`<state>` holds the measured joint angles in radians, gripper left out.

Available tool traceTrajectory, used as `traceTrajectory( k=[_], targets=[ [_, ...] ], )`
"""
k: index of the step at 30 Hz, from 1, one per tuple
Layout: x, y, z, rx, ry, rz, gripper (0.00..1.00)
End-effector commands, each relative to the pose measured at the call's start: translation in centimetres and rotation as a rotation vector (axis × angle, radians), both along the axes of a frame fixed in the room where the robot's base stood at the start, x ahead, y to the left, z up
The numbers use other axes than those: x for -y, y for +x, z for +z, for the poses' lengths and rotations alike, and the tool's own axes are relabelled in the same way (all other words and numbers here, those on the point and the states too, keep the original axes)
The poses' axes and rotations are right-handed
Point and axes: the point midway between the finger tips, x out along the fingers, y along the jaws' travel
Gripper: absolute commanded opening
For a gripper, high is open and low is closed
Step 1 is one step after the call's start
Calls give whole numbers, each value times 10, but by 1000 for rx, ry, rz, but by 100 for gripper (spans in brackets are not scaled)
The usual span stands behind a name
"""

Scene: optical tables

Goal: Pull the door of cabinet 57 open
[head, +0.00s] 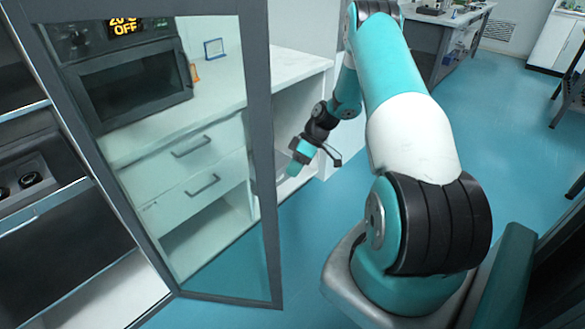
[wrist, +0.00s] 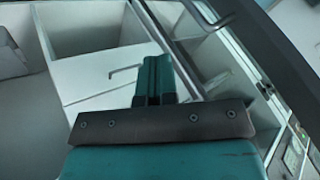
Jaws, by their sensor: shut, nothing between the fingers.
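The cabinet door (head: 262,150) is a glass panel in a dark grey frame. It stands swung out from the cabinet (head: 65,252), whose shelves show open at the left in the head view. No number can be read on it. My gripper (head: 292,170) is just right of the door's free edge in the head view, apart from it in the picture. In the wrist view my gripper (wrist: 155,62) has its teal fingers together, with nothing between them. A dark diagonal bar (wrist: 272,52) at the upper right may be the door frame.
Through the glass, a white counter with drawers (head: 195,160) carries a dark oven (head: 135,85) and a small blue-framed stand (head: 214,48). Dark round items (head: 30,180) lie on a cabinet shelf. Blue floor (head: 500,130) is clear at the right.

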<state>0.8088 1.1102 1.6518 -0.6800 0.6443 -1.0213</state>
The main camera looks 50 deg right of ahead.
Motion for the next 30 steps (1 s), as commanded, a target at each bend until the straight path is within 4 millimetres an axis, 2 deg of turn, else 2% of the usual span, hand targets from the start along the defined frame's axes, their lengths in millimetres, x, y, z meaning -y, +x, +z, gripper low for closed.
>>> traceTrajectory(
  k=[9, 13, 18, 30],
  targets=[
    [-42, 8, -53, -5, 2, 3, 0],
    [-61, -2, -49, -5, 2, 3, 0],
    [-73, -7, -51, -4, 0, 1, 0],
    [-75, -9, -52, -2, 0, 0, 0]
  ],
)
